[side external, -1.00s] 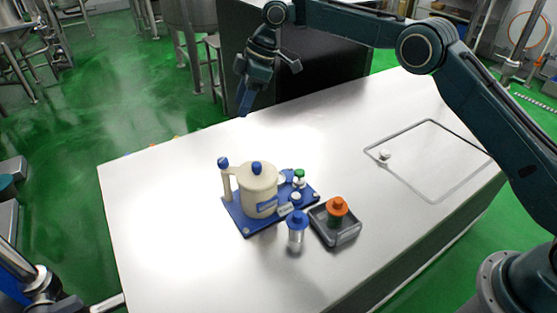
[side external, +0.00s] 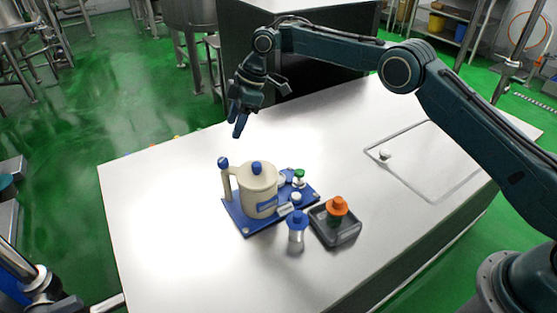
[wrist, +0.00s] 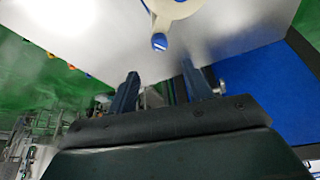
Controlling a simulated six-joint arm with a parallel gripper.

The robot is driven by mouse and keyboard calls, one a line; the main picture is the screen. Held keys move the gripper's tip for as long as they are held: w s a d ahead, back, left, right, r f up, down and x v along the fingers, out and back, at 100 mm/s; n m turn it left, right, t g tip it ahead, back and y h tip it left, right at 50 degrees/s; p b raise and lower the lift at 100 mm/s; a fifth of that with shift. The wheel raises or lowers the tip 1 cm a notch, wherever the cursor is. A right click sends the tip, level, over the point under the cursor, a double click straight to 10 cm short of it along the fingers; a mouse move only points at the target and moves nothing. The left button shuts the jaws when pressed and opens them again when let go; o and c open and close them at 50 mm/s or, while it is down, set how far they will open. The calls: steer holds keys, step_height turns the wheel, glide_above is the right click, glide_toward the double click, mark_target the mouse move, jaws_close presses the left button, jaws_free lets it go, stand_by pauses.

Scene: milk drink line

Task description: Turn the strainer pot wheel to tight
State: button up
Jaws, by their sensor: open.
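The cream strainer pot (side external: 258,190) stands upright on a blue base plate (side external: 238,220) on the white table. It has a blue knob (side external: 257,168) on its lid and a blue-topped post (side external: 224,164) at its left. I cannot tell for sure which part is the wheel. A green-topped fitting (side external: 299,174) and a white knob (side external: 296,197) sit on the plate's right side. My gripper (side external: 240,128) is open and empty, above and behind the pot, fingers pointing down. In the wrist view its fingers (wrist: 163,92) are apart, and part of the pot (wrist: 172,10) shows at the top edge.
A blue-capped jar (side external: 296,228) stands in front of the plate. A dark grey tray (side external: 345,238) holds an orange-topped green jar (side external: 337,209). A small white knob (side external: 384,154) sits on the outlined panel at the right. The table's left part is clear.

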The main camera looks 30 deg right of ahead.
mark_target(223, 160)
steer(key=x, duration=1.1)
steer(key=shift+a, duration=0.1)
steer(key=c, duration=1)
